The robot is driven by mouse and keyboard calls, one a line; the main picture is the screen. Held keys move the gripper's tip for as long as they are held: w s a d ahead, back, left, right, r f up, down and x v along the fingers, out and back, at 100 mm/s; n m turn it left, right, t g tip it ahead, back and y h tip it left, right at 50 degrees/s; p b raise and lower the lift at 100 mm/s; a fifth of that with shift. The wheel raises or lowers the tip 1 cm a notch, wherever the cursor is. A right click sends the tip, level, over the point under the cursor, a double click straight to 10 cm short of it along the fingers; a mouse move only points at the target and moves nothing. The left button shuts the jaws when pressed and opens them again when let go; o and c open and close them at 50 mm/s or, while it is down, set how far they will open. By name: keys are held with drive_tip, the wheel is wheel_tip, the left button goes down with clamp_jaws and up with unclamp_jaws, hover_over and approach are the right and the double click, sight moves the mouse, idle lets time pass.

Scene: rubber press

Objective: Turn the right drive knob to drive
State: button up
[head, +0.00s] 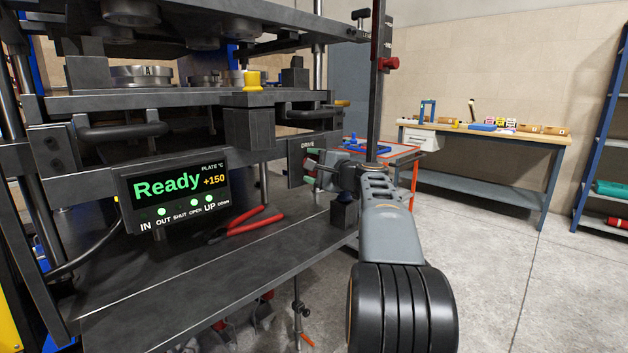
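The drive panel (295,174) is a dark plate marked DRIVE at the right end of the press, beside my gripper. My gripper (312,166) is at the panel's face, reaching in from the right. Its two green-tipped fingers stand apart, one above the other. A small reddish part shows between the fingertips; it may be the drive knob, but the gripper mostly hides it. I cannot tell whether the fingers touch it or which way the knob points.
The press display (180,189) reads Ready and +150. Red-handled pliers (250,221) lie on the press's dark bench (200,285) below. A dark upright post (377,85) stands just behind my gripper. A workbench (480,137) stands at the back right; the floor before it is clear.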

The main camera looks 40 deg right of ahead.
drive_tip(key=shift+f+n+b, duration=0.15)
drive_tip(key=shift+n+b, duration=0.85)
drive_tip(key=shift+b, duration=0.05)
drive_tip(key=o, duration=0.9)
drive_tip(key=shift+o, duration=0.2)
drive_tip(key=s+d, duration=0.2)
drive_tip(key=s, duration=1.1)
drive_tip(key=shift+s+d, duration=0.3)
